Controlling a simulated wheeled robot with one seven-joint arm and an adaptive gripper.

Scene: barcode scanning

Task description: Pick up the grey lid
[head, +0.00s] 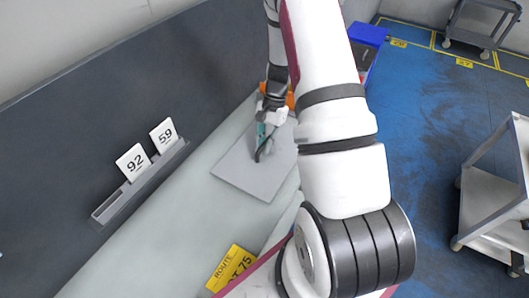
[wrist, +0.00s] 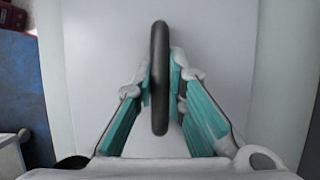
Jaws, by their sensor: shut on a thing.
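The grey lid (head: 243,177) is a flat square panel that appears to lie on the pale work surface in the head view. It fills most of the wrist view (wrist: 105,60), with a dark bar-shaped handle (wrist: 159,75) standing at its middle. My gripper (wrist: 160,85) is shut on the handle, with its teal-padded fingers on either side of it. In the head view my gripper (head: 265,140) is over the lid's far part, and my arm hides the lid's right side. I cannot tell whether the lid is lifted clear of the surface.
A grey rack (head: 140,181) with cards 92 and 59 stands left of the lid. A yellow route sign (head: 232,268) lies nearer on the surface. An orange object (head: 290,100) and a blue bin (head: 369,36) are behind my arm. A cart (head: 490,190) stands right on the blue floor.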

